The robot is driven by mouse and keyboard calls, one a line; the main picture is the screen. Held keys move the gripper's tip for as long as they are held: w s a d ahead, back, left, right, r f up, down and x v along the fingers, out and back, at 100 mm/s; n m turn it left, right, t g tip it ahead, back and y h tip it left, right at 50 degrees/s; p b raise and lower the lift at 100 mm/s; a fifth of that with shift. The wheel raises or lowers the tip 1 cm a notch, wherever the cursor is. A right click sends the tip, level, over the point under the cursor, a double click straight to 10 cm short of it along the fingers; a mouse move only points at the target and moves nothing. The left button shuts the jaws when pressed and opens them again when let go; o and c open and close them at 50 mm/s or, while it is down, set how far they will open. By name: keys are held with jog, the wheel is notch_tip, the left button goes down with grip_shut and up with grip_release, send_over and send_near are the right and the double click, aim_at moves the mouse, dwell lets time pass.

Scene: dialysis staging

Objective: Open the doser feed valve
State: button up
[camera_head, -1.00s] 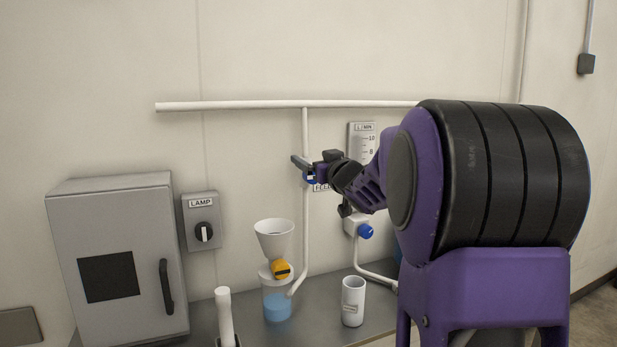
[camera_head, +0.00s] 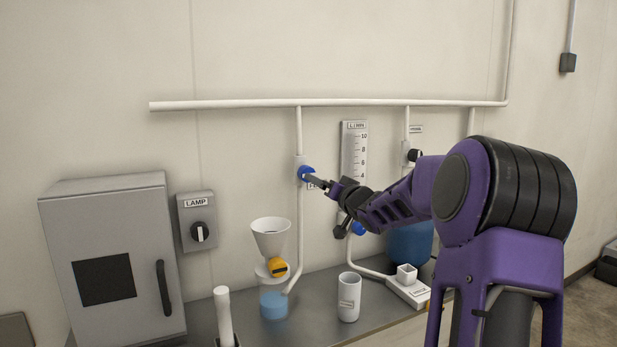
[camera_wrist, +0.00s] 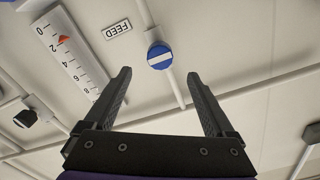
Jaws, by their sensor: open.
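The feed valve is a round blue knob (camera_head: 306,173) with a white bar, on a vertical white pipe on the wall. In the wrist view the knob (camera_wrist: 159,56) lies ahead of my fingers, between their lines, with its bar running nearly across the picture. A FEED label (camera_wrist: 117,29) is beside it. My gripper (camera_wrist: 163,88) is open and empty, with a finger on each side. In the head view my gripper (camera_head: 318,183) is just right of the knob and partly covers the label. I cannot tell there whether it touches the knob.
A flow gauge (camera_head: 354,150) is right of the valve. Below stand a funnel (camera_head: 270,238) with a yellow valve (camera_head: 278,267) and a white cup (camera_head: 349,297). A LAMP switch box (camera_head: 197,222) and a grey cabinet (camera_head: 110,260) are at left. The wall above the top pipe is clear.

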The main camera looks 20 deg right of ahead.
jog(key=w, duration=0.9)
jog(key=shift+w+a+p, duration=0.15)
jog(key=shift+w+p, duration=0.15)
jog(key=shift+p, duration=0.1)
jog(key=c, duration=1.4)
jog(key=shift+o, duration=0.2)
